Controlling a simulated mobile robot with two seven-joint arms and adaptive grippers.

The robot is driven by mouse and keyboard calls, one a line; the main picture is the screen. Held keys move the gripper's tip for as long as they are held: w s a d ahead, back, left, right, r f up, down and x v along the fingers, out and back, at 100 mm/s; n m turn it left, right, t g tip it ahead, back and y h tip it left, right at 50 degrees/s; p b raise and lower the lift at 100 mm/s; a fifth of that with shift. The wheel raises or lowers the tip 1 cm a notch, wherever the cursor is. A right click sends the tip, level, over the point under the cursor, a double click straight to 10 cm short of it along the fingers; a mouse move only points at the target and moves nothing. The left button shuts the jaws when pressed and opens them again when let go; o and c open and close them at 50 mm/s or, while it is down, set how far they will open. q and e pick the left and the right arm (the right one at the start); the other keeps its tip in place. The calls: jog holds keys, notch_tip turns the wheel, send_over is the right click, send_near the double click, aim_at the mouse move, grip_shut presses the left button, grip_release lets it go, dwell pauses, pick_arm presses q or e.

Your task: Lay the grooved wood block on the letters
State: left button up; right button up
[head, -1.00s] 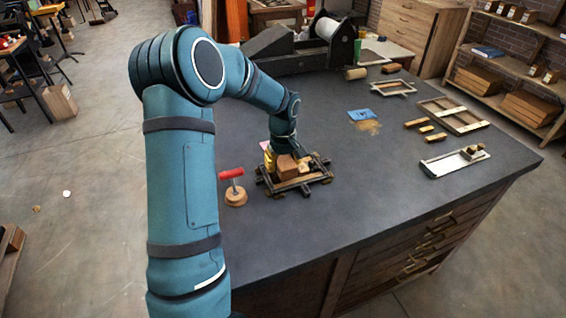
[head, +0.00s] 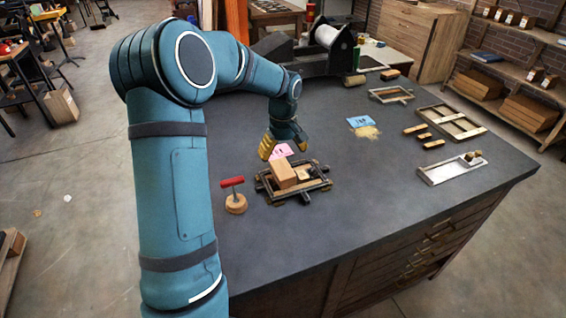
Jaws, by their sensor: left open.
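A brown wood block (head: 282,174) lies in the small dark frame (head: 264,187) on the grey bench top. I take it for the grooved block, but its groove is too small to make out. A smaller pale wood piece (head: 303,174) is beside it on the right. The letters cannot be made out; the block may cover them. My right gripper is out of view.
A blue note (head: 360,121), small wood bars (head: 424,134), a wooden frame (head: 452,120) and a metal tray (head: 432,173) lie to the right. The bench front is clear.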

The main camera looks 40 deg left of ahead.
aim_at(283, 167)
pick_arm(q)
notch_tip(283, 167, up, 5)
jog(key=shift+r+p, duration=0.1)
jog(key=shift+p, duration=0.2)
dwell(0.5)
